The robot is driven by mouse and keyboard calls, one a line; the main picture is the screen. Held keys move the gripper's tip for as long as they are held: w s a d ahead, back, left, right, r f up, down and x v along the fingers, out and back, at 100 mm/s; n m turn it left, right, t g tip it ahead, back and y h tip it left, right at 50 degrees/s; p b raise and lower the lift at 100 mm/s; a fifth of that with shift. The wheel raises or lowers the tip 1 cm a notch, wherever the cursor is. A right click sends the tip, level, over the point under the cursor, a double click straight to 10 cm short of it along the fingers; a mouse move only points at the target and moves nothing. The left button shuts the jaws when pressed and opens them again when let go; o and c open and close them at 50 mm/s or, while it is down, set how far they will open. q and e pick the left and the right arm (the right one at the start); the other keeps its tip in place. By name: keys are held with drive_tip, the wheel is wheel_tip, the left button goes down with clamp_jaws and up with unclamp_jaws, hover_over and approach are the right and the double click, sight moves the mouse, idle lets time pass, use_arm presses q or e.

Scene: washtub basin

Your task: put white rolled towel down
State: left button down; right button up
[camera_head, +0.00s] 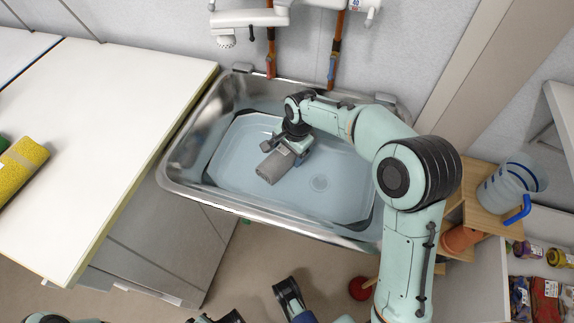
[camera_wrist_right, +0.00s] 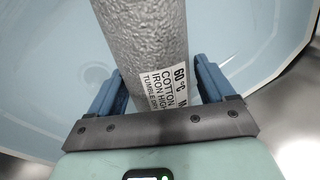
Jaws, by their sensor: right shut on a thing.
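A grey-white rolled towel (camera_head: 274,168) is in my right gripper (camera_head: 287,153), over the light-blue tub (camera_head: 235,155) in the metal sink. In the right wrist view the towel (camera_wrist_right: 145,35) shows a rough surface and a white care label. The blue fingers of my right gripper (camera_wrist_right: 162,85) stand on both sides of it, shut on it. The tub (camera_wrist_right: 50,60) shows behind it. I cannot tell whether the towel touches the tub's bottom.
The steel sink rim (camera_head: 185,178) surrounds the tub. A white counter (camera_head: 105,110) lies to the left, with a yellow rolled towel (camera_head: 22,163) at its edge. A faucet (camera_head: 250,18) is at the back. A clear jug (camera_head: 508,188) stands on a wooden stand at the right.

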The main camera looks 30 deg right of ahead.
use_arm(q)
drive_tip(key=w, duration=0.1)
drive_tip(key=w+a+f+b, duration=0.1)
drive_tip(key=t, duration=0.1)
drive_tip(key=shift+w+a+f+b, duration=0.25)
drive_tip(key=shift+w+f+b, duration=0.05)
drive_tip(key=shift+w+f, duration=0.1)
use_arm(e)
drive_tip(key=x, duration=0.4)
drive_tip(key=s+x, duration=0.1)
drive_tip(key=x, duration=0.1)
drive_tip(key=shift+d+f, duration=0.15)
drive_tip(key=shift+f, duration=0.15)
drive_tip(key=shift+f, duration=0.15)
drive_tip(key=o, duration=1)
use_arm(q)
drive_tip(key=shift+w, duration=0.1)
drive_tip(key=s+d+r+g+p, duration=0.1)
drive_tip(key=s+d+r+p, duration=0.1)
drive_tip(key=s, duration=0.3)
drive_tip(key=shift+d+r+g+p, duration=0.3)
drive_tip(key=shift+r+p, duration=0.3)
drive_tip(key=shift+r, duration=0.1)
use_arm(e)
drive_tip(key=v, duration=1.2)
drive_tip(key=shift+s, duration=0.1)
use_arm(q)
drive_tip(key=shift+r, duration=0.1)
